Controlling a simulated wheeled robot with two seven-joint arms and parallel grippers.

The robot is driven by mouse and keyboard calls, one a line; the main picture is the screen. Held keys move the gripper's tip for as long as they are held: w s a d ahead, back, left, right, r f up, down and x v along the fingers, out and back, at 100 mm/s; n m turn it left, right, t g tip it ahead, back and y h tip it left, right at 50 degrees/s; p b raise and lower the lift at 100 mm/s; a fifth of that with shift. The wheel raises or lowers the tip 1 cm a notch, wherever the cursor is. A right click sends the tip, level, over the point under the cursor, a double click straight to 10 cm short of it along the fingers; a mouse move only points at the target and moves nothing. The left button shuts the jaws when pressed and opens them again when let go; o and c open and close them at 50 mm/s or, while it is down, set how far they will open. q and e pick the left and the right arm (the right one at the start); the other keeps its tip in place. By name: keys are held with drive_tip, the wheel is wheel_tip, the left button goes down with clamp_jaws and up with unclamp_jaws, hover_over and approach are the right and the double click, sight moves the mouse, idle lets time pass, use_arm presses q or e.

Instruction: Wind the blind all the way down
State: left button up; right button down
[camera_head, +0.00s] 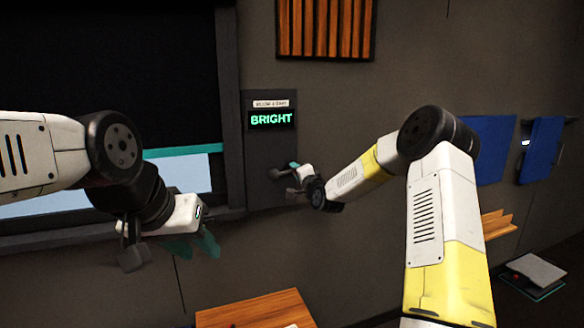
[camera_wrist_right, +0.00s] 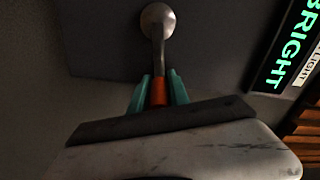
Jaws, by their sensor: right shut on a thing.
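The dark blind (camera_head: 110,70) covers most of the window, with its teal bottom edge (camera_head: 178,152) above a strip of pale blue pane (camera_head: 180,175). A wall panel (camera_head: 268,140) beside the window shows a green "BRIGHT" display (camera_head: 271,119). My right gripper (camera_head: 293,170) is at the crank on this panel. In the right wrist view its teal fingers (camera_wrist_right: 158,92) are shut on the crank's orange handle (camera_wrist_right: 158,93); the metal arm runs up to a round hub (camera_wrist_right: 157,20). My left gripper (camera_head: 190,245) hangs before the window sill, its teal fingers apart and empty.
A wooden table (camera_head: 255,310) stands low in front. A slatted wood panel (camera_head: 325,28) hangs above. Blue panels (camera_head: 492,150) and a small wooden shelf (camera_head: 495,225) are on the wall at right. A grey box (camera_head: 535,272) lies on the floor at right.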

sight(286, 187)
wheel_tip(286, 187, down, 2)
drive_tip(key=m, duration=0.3)
drive_tip(key=shift+d+f, duration=0.1)
drive_tip(key=f+m, duration=0.1)
drive_tip(key=m, duration=0.1)
drive_tip(key=shift+a+f+m, duration=0.2)
drive_tip(key=shift+f+m, duration=0.2)
drive_tip(key=f+m, duration=0.1)
drive_tip(key=a+f+m, duration=0.1)
drive_tip(key=m, duration=0.1)
drive_tip(key=shift+s, duration=0.2)
drive_tip(key=shift+s+a+f+m, duration=0.1)
drive_tip(key=shift+a+f+m, duration=0.25)
drive_tip(key=shift+m, duration=0.4)
drive_tip(key=shift+s+a+f+m, duration=0.1)
drive_tip(key=shift+a+f+m, duration=0.15)
drive_tip(key=shift+m, duration=0.5)
drive_tip(key=shift+a, duration=0.1)
drive_tip(key=c, duration=1.3)
unclamp_jaws()
drive_tip(key=shift+o, duration=0.2)
